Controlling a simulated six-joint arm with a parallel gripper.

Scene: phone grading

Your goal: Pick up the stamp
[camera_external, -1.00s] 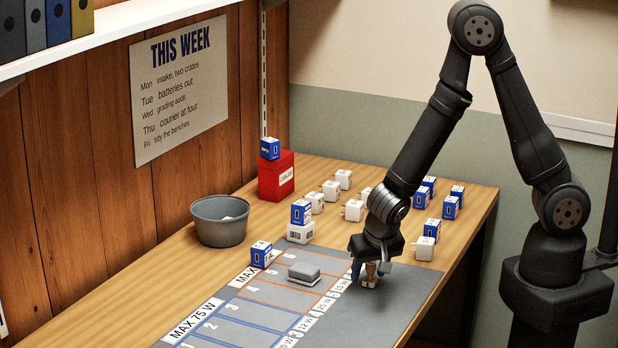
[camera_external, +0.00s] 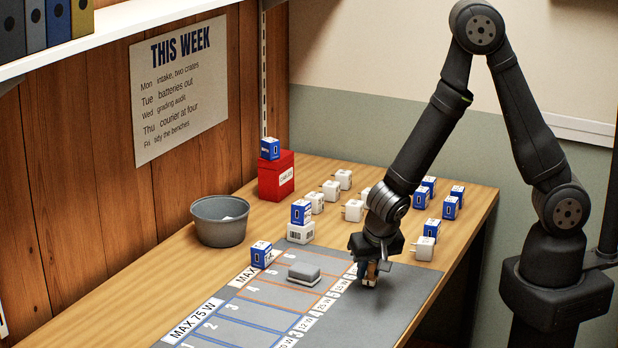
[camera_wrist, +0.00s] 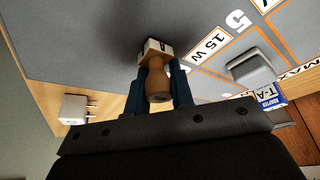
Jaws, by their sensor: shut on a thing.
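The stamp (camera_wrist: 157,84) has a brown wooden handle and a pale block with a dark letter on it. My gripper (camera_wrist: 156,88) is shut on the handle, one blue finger on each side, in the wrist view. I cannot tell whether the stamp's base touches the mat.
White chargers (camera_external: 424,248) and blue boxes (camera_external: 431,229) stand behind the gripper. A grey bin (camera_external: 220,222) and a red box (camera_external: 276,178) stand farther left. The mat's front is clear.

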